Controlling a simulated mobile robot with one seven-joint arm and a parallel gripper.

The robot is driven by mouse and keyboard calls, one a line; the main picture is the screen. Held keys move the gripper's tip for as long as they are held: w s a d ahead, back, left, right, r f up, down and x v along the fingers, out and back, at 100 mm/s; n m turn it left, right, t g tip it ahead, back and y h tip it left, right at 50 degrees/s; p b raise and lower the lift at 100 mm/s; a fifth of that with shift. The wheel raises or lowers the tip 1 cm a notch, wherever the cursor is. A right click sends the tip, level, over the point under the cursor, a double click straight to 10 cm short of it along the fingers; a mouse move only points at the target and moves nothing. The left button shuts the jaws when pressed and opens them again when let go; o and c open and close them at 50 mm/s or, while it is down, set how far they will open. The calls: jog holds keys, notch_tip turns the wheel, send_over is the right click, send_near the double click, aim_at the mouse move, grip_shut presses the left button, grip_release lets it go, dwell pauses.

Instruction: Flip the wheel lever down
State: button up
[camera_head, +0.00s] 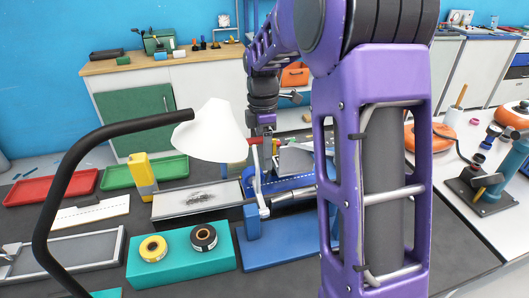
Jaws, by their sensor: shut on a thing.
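A blue clamp-like machine on a blue base (290,243) stands on the dark mat in the middle. A slim silver wheel lever (259,185) stands nearly upright at its left side, its lower end by a metal shaft. A small red part shows near its top. My gripper (265,143) points down from above at the lever's top end. It looks shut on it, but the fingertips are small and partly hidden. My purple arm link covers the machine's right side.
A white lamp shade (210,132) on a black curved arm stands close at left. A teal block (181,263) with yellow and black rolls lies in front. Red (52,187) and green (145,171) trays lie at left. An orange-and-tool-covered white bench (480,205) is at right.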

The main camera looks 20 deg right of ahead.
aim_at(262, 140)
jog(key=shift+w+r, duration=0.1)
jog(key=shift+r, duration=0.05)
jog(key=shift+w+r+p, duration=0.55)
jog(key=shift+w+r, duration=0.45)
jog(key=w+r, duration=1.1)
jog(key=w, duration=0.1)
jog(key=shift+w+r, duration=0.15)
jog(key=shift+w, duration=0.25)
dwell(0.6)
dwell(0.4)
